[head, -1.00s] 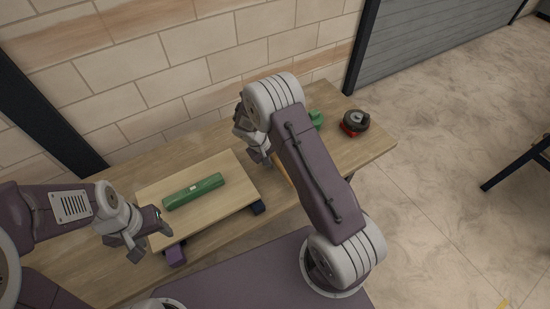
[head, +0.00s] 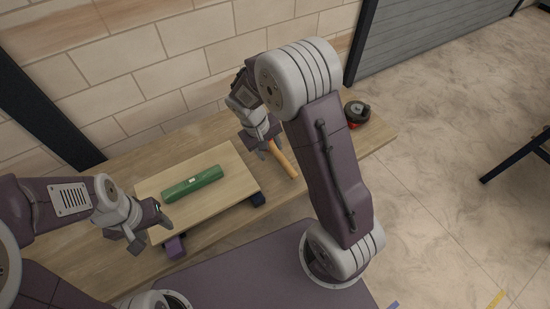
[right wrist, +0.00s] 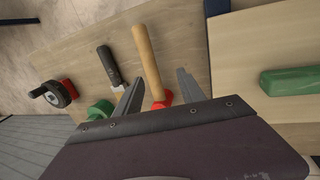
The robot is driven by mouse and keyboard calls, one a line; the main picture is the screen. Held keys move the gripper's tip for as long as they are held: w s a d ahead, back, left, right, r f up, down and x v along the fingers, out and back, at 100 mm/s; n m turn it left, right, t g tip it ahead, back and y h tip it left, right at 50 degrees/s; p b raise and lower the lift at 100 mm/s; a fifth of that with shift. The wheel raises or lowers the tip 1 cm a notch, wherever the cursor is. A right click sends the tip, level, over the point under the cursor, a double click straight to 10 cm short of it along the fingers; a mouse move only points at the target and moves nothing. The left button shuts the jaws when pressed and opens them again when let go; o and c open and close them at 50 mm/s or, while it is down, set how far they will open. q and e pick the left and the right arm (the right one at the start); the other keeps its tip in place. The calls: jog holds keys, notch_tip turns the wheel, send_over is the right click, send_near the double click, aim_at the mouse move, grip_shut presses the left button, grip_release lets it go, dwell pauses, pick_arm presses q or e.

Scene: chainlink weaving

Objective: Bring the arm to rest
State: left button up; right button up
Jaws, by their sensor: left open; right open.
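My left gripper (head: 150,226) is open and empty at the left edge of the raised wooden board (head: 232,160). My right gripper (head: 265,143) is open above the table, to the right of the board, near a wooden handle (head: 282,160). In the right wrist view, its open fingers (right wrist: 155,95) show with the red end (right wrist: 162,100) of that wooden-handled tool beyond them. I see nothing held between the fingers. The right forearm bends high over the table and hides part of it.
A green bar (head: 193,184) lies on the board. A black and red round tool (head: 357,113) stands at the table's right end. The right wrist view also shows a black-handled tool (right wrist: 109,66) and a green item (right wrist: 99,110). Open floor (head: 450,150) lies to the right.

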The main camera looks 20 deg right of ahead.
jog(key=s+a+r+m+t+y, duration=0.1)
jog(key=s+r+y, duration=0.2)
jog(key=s, duration=1)
jog(key=shift+s+r, duration=0.15)
jog(key=shift+s, duration=0.05)
